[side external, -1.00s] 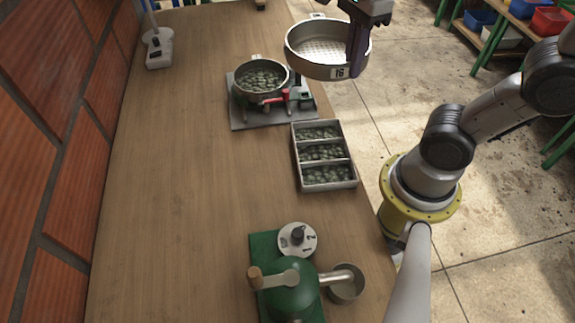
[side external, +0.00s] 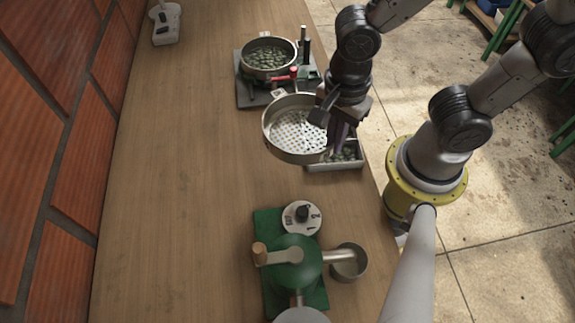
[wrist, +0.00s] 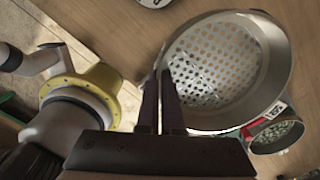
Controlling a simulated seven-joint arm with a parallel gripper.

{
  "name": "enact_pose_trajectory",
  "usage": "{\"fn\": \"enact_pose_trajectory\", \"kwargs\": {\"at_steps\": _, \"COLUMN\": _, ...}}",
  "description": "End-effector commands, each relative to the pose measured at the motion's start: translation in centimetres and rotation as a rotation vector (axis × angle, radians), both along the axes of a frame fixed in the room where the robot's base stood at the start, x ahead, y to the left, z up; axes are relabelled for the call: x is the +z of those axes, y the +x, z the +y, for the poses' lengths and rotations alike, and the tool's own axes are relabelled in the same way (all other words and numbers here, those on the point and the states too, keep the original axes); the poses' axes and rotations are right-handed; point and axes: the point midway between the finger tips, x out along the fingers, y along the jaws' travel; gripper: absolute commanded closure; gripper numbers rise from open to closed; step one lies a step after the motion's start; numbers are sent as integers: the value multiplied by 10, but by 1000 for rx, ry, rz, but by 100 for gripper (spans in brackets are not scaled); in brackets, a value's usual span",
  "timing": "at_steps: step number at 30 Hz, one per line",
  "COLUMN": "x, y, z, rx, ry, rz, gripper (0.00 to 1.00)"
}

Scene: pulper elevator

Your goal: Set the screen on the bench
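The screen (side external: 297,131) is a round metal sieve with a perforated floor. It is empty and hangs over the bench (side external: 180,190), covering part of the tray in the side view. My gripper (side external: 338,133) is shut on the right part of its rim. In the wrist view my gripper (wrist: 163,125) has its two dark fingers close together at the rim of the screen (wrist: 215,65). The height of the screen above the bench is hard to tell.
A compartmented tray (side external: 345,166) with dark green beans lies partly under the screen. A green hand-cranked machine (side external: 293,262) and a metal cup (side external: 349,262) are in front.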

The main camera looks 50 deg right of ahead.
Motion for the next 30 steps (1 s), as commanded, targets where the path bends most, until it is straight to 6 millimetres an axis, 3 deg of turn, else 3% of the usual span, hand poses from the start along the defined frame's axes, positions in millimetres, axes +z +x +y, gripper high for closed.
{"fn": "enact_pose_trajectory", "kwargs": {"at_steps": 6, "x": -24, "y": 37, "z": 25, "rx": -1, "ry": -3, "rz": 4, "gripper": 100}}
{"fn": "enact_pose_trajectory", "kwargs": {"at_steps": 12, "x": -58, "y": 59, "z": 40, "rx": -1, "ry": -2, "rz": 3, "gripper": 100}}
{"fn": "enact_pose_trajectory", "kwargs": {"at_steps": 21, "x": -78, "y": 74, "z": 49, "rx": -1, "ry": 0, "rz": 0, "gripper": 100}}
{"fn": "enact_pose_trajectory", "kwargs": {"at_steps": 27, "x": -103, "y": 74, "z": 49, "rx": -1, "ry": 0, "rz": 1, "gripper": 100}}
{"fn": "enact_pose_trajectory", "kwargs": {"at_steps": 30, "x": -107, "y": 74, "z": 49, "rx": -1, "ry": 2, "rz": -2, "gripper": 100}}
